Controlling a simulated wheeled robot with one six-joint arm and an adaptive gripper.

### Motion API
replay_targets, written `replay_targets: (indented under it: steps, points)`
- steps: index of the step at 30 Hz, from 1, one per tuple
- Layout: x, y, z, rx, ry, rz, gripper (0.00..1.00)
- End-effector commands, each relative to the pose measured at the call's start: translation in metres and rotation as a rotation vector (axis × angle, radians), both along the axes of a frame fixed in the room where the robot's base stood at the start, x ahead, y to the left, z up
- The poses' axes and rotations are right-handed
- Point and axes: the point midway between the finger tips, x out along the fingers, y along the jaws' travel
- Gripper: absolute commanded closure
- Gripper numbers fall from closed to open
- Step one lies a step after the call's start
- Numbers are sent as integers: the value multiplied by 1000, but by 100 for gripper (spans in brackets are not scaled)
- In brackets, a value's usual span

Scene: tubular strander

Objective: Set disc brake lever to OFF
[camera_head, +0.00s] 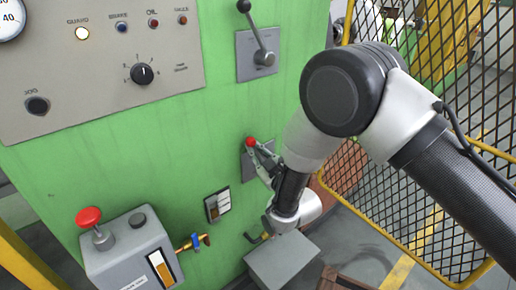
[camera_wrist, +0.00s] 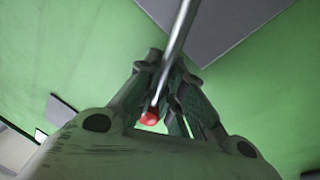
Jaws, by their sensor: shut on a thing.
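The disc brake lever has a red knob (camera_head: 250,142) and sits on a grey plate (camera_head: 246,166) on the green panel. In the wrist view its metal rod (camera_wrist: 180,40) runs from the top down between my fingers to the red knob (camera_wrist: 149,118). My gripper (camera_head: 258,157) is shut on the lever near its knob; its fingers also show around the rod in the wrist view (camera_wrist: 162,92). Part of the lever's plate and its pivot are hidden behind my gripper in the head view. I cannot read any label on the plate.
Another lever with a black knob (camera_head: 244,6) is above. A grey box (camera_head: 282,262) is below my gripper. A yellow-framed mesh guard (camera_head: 400,215) is close on the right.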

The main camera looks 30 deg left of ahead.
Motion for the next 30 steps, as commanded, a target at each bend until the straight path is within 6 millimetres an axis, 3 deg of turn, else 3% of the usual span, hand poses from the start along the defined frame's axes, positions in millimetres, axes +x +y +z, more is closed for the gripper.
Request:
replay_targets:
  steps: [14,15,18,30]
  points:
    - [-2,1,0,-4,-15,3,100]
    - [-2,1,0,-4,-16,3,83]
    - [-2,1,0,-4,-15,3,68]
    - [-6,-7,-2,-6,-11,2,68]
